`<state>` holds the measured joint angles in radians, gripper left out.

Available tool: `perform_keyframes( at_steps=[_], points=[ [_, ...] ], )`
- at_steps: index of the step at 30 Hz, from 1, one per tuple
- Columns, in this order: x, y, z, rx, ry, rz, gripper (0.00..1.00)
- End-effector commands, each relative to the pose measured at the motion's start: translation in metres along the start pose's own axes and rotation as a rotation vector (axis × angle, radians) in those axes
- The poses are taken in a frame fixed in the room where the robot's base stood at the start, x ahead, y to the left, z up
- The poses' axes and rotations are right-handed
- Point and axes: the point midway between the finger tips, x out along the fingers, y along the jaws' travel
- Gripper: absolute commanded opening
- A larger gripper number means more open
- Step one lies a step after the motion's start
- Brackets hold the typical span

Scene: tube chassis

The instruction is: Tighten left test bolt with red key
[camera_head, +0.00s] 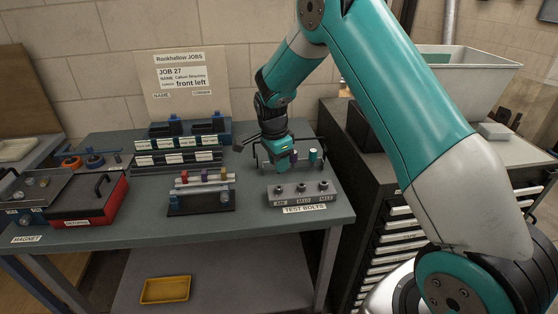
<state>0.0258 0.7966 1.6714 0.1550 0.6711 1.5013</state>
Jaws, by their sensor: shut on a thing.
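The test bolt block (302,197) is a grey block at the right front of the bench, with three bolts on top and a "TEST BOLTS" label. The left test bolt (279,189) is at its left end. My gripper (282,168) points down just behind and above that end, apart from the left bolt as far as I can tell. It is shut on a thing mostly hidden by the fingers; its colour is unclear. A purple handle (293,156) and a teal handle (312,155) stand in a rack beside the gripper. No red key is clearly visible.
A stand with small coloured pieces (201,199) is left of the block. Racks with labelled bars (178,158) stand behind it. A red case (88,205) lies at the left. A yellow tray (166,290) is on the lower shelf. A drawer cabinet (390,238) stands at the right.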

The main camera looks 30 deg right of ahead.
Motion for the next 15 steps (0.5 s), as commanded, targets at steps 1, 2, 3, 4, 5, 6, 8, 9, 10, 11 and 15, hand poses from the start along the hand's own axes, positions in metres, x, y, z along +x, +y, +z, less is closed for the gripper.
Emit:
perform_keyframes(
  at_steps=[1, 2, 3, 4, 5, 6, 8, 9, 10, 11, 15],
  points=[
    [-0.0001, 0.0000, 0.0000, -0.013, 0.000, -0.002, 0.00],
    [0.0000, 0.0000, 0.0000, -0.016, 0.000, -0.002, 0.00],
    [0.0000, 0.0000, 0.0000, -0.017, 0.000, -0.002, 0.00],
    [0.0000, 0.0000, 0.0000, -0.016, 0.000, -0.002, 0.00],
    [0.0001, 0.0000, 0.0000, -0.016, 0.000, -0.002, 0.00],
    [0.0001, 0.0000, -0.0001, -0.015, 0.000, -0.002, 0.00],
    [0.0002, 0.0000, -0.0001, -0.015, 0.000, -0.002, 0.00],
    [0.0005, 0.0000, 0.0000, -0.015, 0.000, -0.002, 0.00],
    [0.0009, 0.0000, 0.0000, -0.014, 0.000, -0.002, 0.00],
    [0.0015, 0.0000, 0.0001, -0.014, 0.000, -0.002, 0.00],
    [0.0074, 0.0000, 0.0008, -0.014, 0.000, -0.002, 0.00]
  ],
)
